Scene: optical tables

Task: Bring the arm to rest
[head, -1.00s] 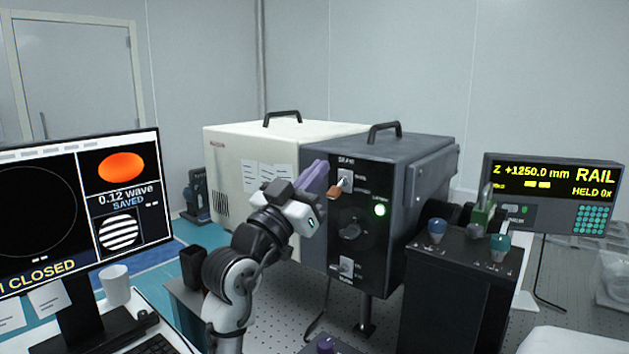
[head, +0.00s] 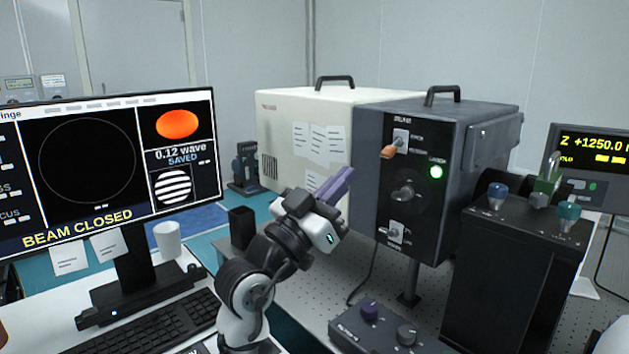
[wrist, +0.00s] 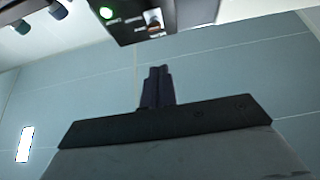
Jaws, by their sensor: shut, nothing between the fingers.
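My gripper (head: 343,184) is raised in front of the white housing, to the left of the dark control box (head: 440,180). Its purple fingers are together with nothing between them, and they point up and to the right. In the picture the fingertips lie close to the dark box's left edge; I cannot tell the gap in depth. In the wrist view the closed fingers (wrist: 158,86) stand against a plain wall, with part of the dark box (wrist: 170,14) and its green light at the top.
A monitor (head: 110,165) reading "BEAM CLOSED" stands at left, with a keyboard (head: 150,335) below and a white cup (head: 167,238) beside it. A small knob box (head: 380,330) sits in front. A black pedestal with joysticks (head: 515,290) and a yellow-lettered display (head: 592,150) are at right.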

